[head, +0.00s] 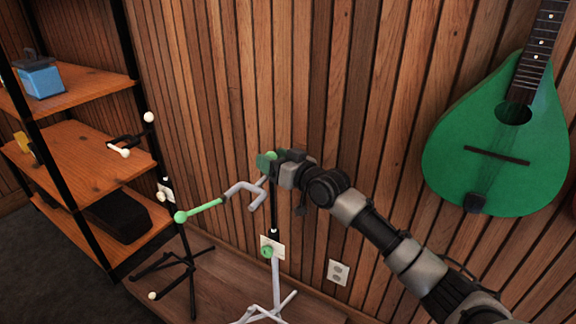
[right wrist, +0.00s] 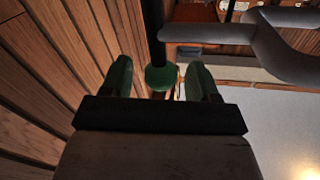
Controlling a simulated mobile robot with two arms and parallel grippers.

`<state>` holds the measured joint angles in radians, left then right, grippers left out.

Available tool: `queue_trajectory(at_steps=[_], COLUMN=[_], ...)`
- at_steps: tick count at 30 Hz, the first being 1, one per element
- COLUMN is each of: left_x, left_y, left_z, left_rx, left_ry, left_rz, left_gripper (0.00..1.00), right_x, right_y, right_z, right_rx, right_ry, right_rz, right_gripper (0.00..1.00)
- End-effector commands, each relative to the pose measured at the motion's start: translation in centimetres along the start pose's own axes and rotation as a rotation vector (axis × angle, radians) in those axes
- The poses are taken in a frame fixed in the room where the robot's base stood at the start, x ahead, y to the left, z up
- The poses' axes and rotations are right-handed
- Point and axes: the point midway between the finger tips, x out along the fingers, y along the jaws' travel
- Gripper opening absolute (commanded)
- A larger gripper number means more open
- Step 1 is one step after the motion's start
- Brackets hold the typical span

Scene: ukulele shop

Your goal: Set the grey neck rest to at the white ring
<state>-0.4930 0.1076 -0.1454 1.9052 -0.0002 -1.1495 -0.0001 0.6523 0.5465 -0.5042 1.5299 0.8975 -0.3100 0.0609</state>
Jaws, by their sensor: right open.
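The grey neck rest (head: 245,190) is a U-shaped yoke near the top of the grey stand (head: 276,275); a green rod with a ball end (head: 200,210) reaches left from it. It also shows at the upper right of the right wrist view (right wrist: 255,38). A green knob (right wrist: 161,77) sits on the dark post. A small white ring (head: 274,232) shows on the post below, just above a pale card. My right gripper (right wrist: 161,82) is open, its two green fingers either side of the knob with visible gaps. My left gripper is not in view.
A black stand (head: 190,262) with pale ball ends stands to the left, close to the green rod. Wooden shelves (head: 85,155) hold a blue box (head: 40,78). A green instrument (head: 490,150) hangs on the wood-panelled wall at right. A wall socket (head: 338,272) is low down.

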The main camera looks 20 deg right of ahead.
Motion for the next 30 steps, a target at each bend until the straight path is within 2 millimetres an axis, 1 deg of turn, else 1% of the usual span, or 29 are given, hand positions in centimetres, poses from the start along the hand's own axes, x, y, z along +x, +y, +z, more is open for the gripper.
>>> queue_trajectory(at_steps=[1,3,9,12,15,20,30], left_x=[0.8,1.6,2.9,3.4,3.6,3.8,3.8], left_y=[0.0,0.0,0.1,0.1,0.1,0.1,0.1], left_z=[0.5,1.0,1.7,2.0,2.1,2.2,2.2], left_rx=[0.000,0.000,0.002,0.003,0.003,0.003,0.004], left_ry=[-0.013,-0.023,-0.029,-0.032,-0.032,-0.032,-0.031], left_rz=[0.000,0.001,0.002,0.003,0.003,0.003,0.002], left_gripper=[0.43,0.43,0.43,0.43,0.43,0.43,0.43], right_x=[-0.9,-2.2,-6.4,-7.9,-8.9,-9.6,-9.6], right_y=[0.0,0.0,0.1,0.0,0.0,0.0,0.0], right_z=[0.0,0.0,0.0,0.0,0.0,-0.1,-0.1], right_rx=[0.000,-0.004,-0.003,-0.003,-0.002,-0.002,-0.002], right_ry=[-0.003,-0.003,-0.003,-0.002,-0.001,0.001,0.001], right_rz=[0.001,0.001,0.002,0.001,0.001,0.000,0.000], right_gripper=[0.60,0.60,0.60,0.60,0.60,0.60,0.60])
